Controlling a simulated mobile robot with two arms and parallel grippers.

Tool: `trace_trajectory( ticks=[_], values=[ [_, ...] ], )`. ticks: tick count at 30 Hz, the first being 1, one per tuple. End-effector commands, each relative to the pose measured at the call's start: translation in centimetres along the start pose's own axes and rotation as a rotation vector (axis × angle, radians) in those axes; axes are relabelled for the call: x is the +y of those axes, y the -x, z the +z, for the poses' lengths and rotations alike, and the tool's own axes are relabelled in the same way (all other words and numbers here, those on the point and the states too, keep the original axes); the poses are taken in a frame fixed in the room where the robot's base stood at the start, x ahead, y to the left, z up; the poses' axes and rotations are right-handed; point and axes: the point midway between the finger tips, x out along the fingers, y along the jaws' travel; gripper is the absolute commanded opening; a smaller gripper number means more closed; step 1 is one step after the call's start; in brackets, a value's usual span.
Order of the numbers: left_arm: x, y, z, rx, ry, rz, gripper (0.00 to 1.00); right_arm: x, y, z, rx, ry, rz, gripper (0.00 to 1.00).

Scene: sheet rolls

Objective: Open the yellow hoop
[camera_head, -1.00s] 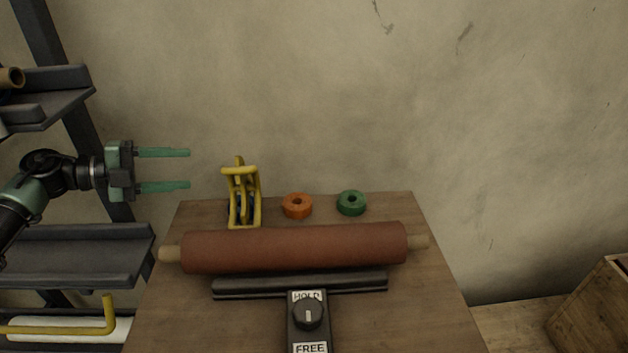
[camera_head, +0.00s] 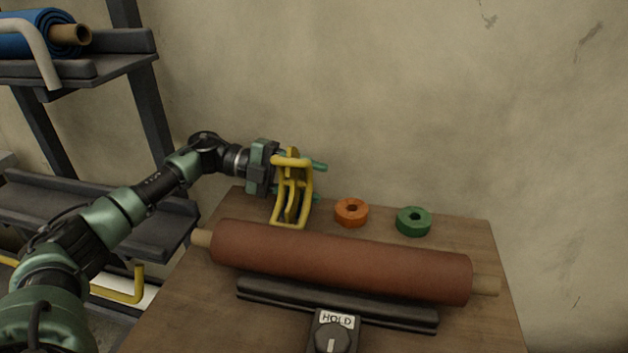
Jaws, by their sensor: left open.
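A yellow bar (camera_head: 139,284), which looks like the yellow hoop, shows at the lower left by the low shelf, in front of a white roll. My left arm hides part of it, and its far end is out of clear sight. My left gripper (camera_head: 317,182) is well above and to the right of it, over the back left of the table. It is open, fingers pointing right, partly hidden behind a yellow frame (camera_head: 293,222) standing on the table. I cannot tell whether it touches that frame. My right gripper is not in view.
A brown roll (camera_head: 340,262) lies across the wooden table (camera_head: 190,318) behind a HOLD knob (camera_head: 331,338). An orange ring (camera_head: 351,213) and a green ring (camera_head: 413,222) sit behind it. A blue roll (camera_head: 25,35) with a white hoop (camera_head: 44,52) is on the upper shelf.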

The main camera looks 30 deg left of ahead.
Motion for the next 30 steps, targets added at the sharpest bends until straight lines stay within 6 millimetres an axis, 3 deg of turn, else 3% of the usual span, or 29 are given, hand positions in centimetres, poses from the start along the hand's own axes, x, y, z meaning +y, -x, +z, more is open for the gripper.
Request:
trace_trajectory(
  ticks=[11, 15, 17, 30],
  values=[
    [-0.03, -0.81, -0.01, 0.0, -0.001, -0.001, 0.52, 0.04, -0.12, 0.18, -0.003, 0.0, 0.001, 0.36],
    [-0.03, -0.79, -0.01, -0.001, -0.001, -0.001, 0.13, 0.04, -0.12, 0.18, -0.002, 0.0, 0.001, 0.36],
    [-0.02, -0.78, 0.0, -0.001, -0.001, 0.0, 0.0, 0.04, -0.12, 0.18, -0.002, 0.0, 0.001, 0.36],
    [0.0, -0.75, 0.01, -0.001, -0.001, 0.0, 0.0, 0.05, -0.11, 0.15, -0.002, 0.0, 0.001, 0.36]
  ],
)
